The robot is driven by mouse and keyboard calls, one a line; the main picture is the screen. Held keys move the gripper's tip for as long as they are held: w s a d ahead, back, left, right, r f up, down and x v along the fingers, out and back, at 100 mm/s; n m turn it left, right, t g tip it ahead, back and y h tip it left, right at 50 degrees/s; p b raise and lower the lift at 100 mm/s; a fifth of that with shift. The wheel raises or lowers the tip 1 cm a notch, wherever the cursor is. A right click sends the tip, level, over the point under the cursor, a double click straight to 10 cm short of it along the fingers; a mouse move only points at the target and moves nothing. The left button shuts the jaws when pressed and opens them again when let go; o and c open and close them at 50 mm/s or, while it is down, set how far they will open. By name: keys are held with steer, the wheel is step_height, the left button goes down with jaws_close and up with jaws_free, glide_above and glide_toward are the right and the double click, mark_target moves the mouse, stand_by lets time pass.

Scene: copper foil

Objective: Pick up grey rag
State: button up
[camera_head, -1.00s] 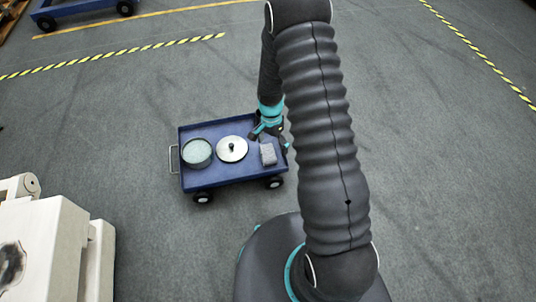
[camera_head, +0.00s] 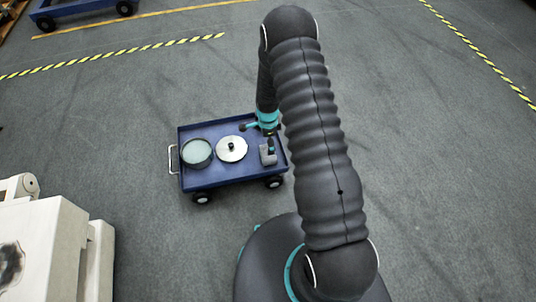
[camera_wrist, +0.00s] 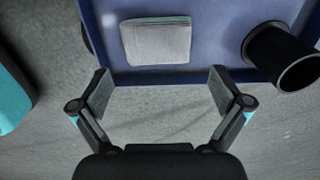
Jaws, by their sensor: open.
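The grey rag (camera_head: 267,156) lies folded in the right part of a blue cart tray (camera_head: 222,175). In the wrist view the rag (camera_wrist: 157,41) is a flat grey square near the top centre, with a lighter teal-tinged far edge. My gripper (camera_wrist: 159,86) is open and empty, its two fingers spread to either side of the rag's line but short of it in the picture. In the head view my gripper (camera_head: 258,137) hangs over the tray's right part, and one finger partly overlaps the rag. Contact cannot be seen.
A round dish (camera_head: 197,153) and a silver disc with a dark knob (camera_head: 232,148) lie left of the rag in the tray. In the wrist view a dark cylinder (camera_wrist: 281,52) stands at the right. A white machine (camera_head: 45,245) is at lower left.

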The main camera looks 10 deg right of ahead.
mark_target(267, 160)
steer(key=shift+f, duration=3.95)
steer(key=c, duration=0.9)
steer(key=shift+r, duration=0.15)
